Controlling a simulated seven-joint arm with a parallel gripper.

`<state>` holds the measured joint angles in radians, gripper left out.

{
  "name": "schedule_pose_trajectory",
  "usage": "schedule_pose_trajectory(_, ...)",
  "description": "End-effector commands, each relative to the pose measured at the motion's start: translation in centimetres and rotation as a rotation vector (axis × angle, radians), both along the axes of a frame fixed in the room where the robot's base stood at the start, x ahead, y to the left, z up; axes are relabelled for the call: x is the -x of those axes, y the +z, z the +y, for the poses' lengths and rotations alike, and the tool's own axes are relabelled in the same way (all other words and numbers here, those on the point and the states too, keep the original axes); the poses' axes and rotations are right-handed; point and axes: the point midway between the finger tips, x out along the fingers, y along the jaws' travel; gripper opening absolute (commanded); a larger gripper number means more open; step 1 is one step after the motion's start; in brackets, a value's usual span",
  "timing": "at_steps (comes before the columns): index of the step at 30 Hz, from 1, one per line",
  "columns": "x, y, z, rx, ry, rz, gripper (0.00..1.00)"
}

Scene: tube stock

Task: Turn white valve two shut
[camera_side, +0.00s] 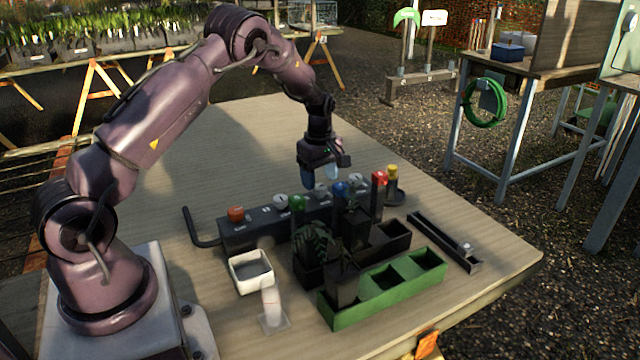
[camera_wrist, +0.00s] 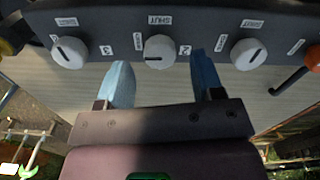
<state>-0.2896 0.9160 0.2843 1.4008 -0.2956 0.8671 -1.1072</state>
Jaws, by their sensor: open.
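White valve two (camera_wrist: 160,50) is the middle white knob on the dark box (camera_wrist: 110,20), beside a "2" label. Its dark pointer line lies nearly level and points left, while the "SHUT" label (camera_wrist: 159,20) is above the knob. In the side view, the middle white knob (camera_side: 321,190) sits just under my gripper (camera_side: 322,175). In the wrist view, my gripper (camera_wrist: 161,68) has its blue fingers apart, one on each side below the knob. They appear clear of it. White knobs three (camera_wrist: 68,52) and one (camera_wrist: 248,53) flank it.
An orange knob (camera_side: 236,214) and a red one (camera_side: 379,178) are on the box's ends. A green tray (camera_side: 385,290), plants (camera_side: 315,243), a white square dish (camera_side: 250,272) and a black rail (camera_side: 445,242) stand in front. The table behind the box is clear.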

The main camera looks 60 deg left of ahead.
Motion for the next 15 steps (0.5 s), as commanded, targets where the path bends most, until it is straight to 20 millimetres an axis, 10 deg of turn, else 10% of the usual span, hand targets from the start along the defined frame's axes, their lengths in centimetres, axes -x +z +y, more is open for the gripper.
schedule_pose_trajectory(15, 0.0, -2.3, 0.0, 0.0, -0.001, -0.001, 0.61)
